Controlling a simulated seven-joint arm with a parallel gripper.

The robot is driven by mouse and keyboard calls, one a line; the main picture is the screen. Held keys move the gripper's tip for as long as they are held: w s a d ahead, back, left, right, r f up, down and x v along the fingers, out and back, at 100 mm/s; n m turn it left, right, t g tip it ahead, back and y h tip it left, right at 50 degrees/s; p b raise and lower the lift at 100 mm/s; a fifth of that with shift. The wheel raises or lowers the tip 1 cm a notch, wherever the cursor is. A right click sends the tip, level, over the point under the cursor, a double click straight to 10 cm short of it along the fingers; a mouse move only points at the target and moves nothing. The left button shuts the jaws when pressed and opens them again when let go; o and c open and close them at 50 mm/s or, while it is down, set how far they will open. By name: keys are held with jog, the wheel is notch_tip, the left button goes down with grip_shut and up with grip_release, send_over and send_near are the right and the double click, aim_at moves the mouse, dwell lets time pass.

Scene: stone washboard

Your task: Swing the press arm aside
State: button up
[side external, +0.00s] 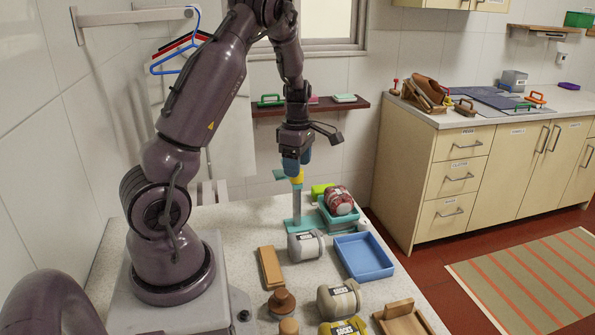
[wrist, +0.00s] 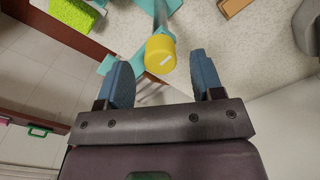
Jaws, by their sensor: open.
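The press has a teal base (side external: 306,224), a grey upright post (side external: 297,208) and a yellow knob (side external: 297,178) at its top. A short teal arm (side external: 281,175) sticks out to the left near the knob; I take it to be the press arm. My gripper (side external: 296,166) points down just above the knob. In the wrist view, the open blue fingers (wrist: 160,70) stand either side of the yellow knob (wrist: 161,54), with gaps showing; I cannot tell whether they reach its height. Part of the teal arm (wrist: 108,65) shows beside the left finger.
A teal tray (side external: 342,219) with a red-patterned roll (side external: 339,200) stands right of the press, a green block (side external: 321,190) behind. A wall shelf (side external: 311,107) is behind my wrist.

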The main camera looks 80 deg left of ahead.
notch_tip(320, 180, up, 10)
dwell(0.3)
jog(key=shift+r, duration=0.1)
dwell(0.3)
jog(key=s+d+r+m+t, duration=0.2)
jog(key=d+m, duration=0.7)
jog(key=s+d+r+m+t, duration=0.1)
jog(key=s+d+r+m, duration=0.2)
jog(key=d+m, duration=0.7)
jog(key=s+d+r+m+t, duration=0.2)
jog(key=d+r+m, duration=0.1)
jog(key=d+m, duration=0.6)
jog(key=shift+s+d+t, duration=0.2)
jog(key=shift+s+t, duration=0.1)
